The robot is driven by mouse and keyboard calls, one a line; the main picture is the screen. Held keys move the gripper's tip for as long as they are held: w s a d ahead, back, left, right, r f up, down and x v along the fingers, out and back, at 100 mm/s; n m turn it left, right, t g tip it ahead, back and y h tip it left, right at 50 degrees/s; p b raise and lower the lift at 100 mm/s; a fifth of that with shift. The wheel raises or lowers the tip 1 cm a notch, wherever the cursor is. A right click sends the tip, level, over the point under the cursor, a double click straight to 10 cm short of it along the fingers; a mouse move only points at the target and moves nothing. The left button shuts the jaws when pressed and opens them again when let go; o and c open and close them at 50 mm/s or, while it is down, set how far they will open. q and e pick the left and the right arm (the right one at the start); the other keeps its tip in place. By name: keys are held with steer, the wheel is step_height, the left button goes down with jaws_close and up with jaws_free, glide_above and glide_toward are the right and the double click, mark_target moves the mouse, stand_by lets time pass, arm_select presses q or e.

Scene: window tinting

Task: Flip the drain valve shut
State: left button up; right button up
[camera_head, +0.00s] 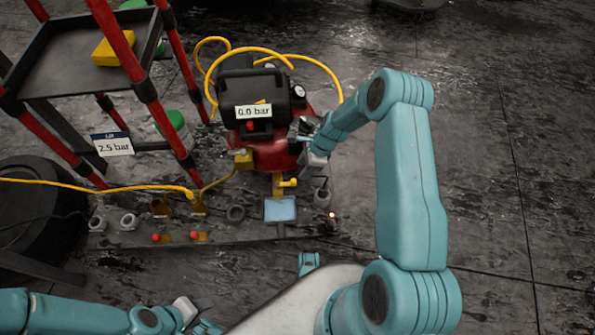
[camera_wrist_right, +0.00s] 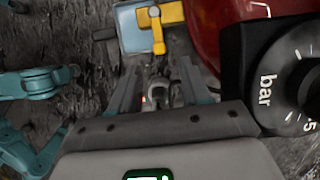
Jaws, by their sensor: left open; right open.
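The yellow drain valve (camera_head: 279,184) sits low at the front of the red compressor (camera_head: 270,150), above a pale blue tray (camera_head: 280,209). A yellow arm of it points right. In the right wrist view the valve (camera_wrist_right: 156,28) is at the top, beyond the fingertips. My right gripper (camera_head: 318,170) is open and empty, to the right of the valve and apart from it; its fingers (camera_wrist_right: 157,88) are spread in the wrist view. My left gripper (camera_head: 197,318) is open at the bottom of the head view, far from the valve and partly cut off.
The compressor's label reads 0.0 bar. A gauge dial (camera_wrist_right: 300,75) is close on the right in the wrist view. A red-legged rack (camera_head: 130,60) and a tire (camera_head: 35,210) stand left. Yellow hose (camera_head: 100,186) crosses the left side. The floor at right is clear.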

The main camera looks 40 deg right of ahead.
steer(key=p+v, duration=0.2)
steer(key=v, duration=0.7)
steer(key=shift+a, duration=0.1)
